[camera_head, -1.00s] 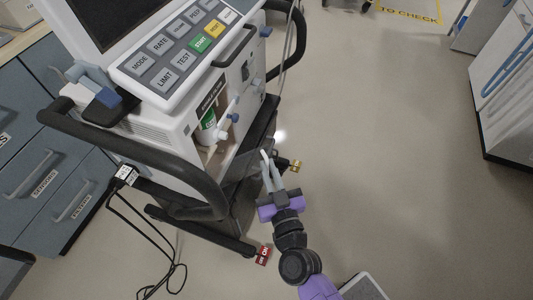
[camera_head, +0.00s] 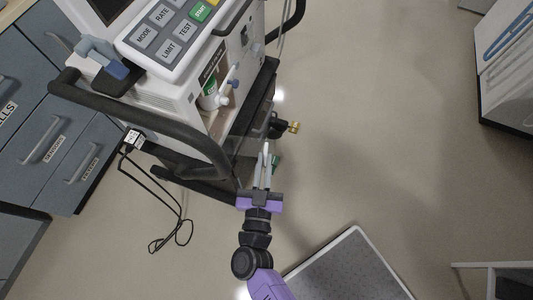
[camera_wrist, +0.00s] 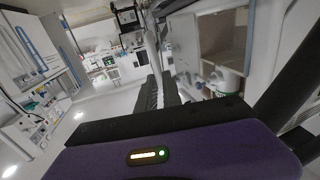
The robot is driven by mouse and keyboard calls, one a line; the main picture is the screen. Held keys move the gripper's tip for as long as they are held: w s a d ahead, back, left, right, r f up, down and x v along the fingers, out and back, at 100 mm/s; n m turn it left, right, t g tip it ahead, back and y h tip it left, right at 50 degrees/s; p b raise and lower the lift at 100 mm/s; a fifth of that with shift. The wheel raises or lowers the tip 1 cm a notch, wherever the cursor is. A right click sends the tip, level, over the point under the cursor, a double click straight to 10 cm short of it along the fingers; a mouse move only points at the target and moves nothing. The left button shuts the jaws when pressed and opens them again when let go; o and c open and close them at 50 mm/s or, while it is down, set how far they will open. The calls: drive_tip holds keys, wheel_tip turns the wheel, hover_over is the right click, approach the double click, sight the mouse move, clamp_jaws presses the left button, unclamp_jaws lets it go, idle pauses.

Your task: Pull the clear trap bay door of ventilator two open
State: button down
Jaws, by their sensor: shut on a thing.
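Ventilator two (camera_head: 170,88) stands at the upper left, its keypad facing up. Its trap bay (camera_head: 213,98) shows a white trap cup (camera_head: 208,101) with a green label. The clear trap bay door (camera_head: 247,124) is a see-through pane, hard to make out, standing out from the bay toward my gripper. The wrist view shows a pale pane (camera_wrist: 184,42) beside the open-looking bay (camera_wrist: 226,45). My gripper (camera_head: 265,150) is low at the machine's front right, its fingers closed together on the door's edge. The exact grip point is too small to see.
A black bumper rail (camera_head: 150,118) curves around the ventilator's near side, close to my gripper. A brass fitting (camera_head: 293,127) sticks out at the right. Black cables (camera_head: 152,195) lie on the floor at left. The floor (camera_head: 375,140) to the right is clear.

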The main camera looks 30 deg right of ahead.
drive_tip(key=shift+a, duration=0.75)
drive_tip(key=c, duration=1.5)
unclamp_jaws()
drive_tip(key=shift+s, duration=0.1)
drive_tip(key=shift+b+v, duration=0.3)
drive_tip(key=shift+v, duration=3.5)
drive_tip(key=shift+f, duration=0.1)
